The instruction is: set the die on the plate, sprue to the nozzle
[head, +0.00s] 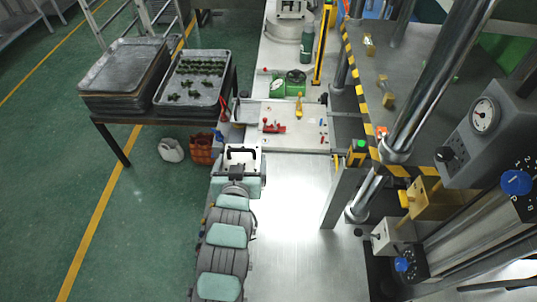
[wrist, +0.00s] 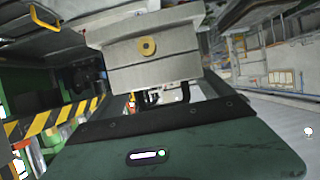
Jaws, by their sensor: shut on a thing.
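The die, a light grey block, is in my gripper (head: 241,154). In the wrist view the die (wrist: 130,74) fills the upper middle, with a round brass sprue ring (wrist: 147,47) on the face towards the camera. In the head view the die is small, and its sprue cannot be made out. My gripper is shut on it, left of the bright steel plate (head: 295,205). A brass block (head: 432,199) with a short stub pointing left, possibly the nozzle, is on the machine at right. The fingertips are mostly hidden.
A white bench (head: 285,112) behind my gripper carries a red tool (head: 273,127), a yellow-handled tool (head: 299,106) and a green device (head: 288,84). A striped barrier (head: 361,93) and steel column (head: 364,200) stand at right. Stacked trays (head: 122,68) are at left. The steel plate looks bare.

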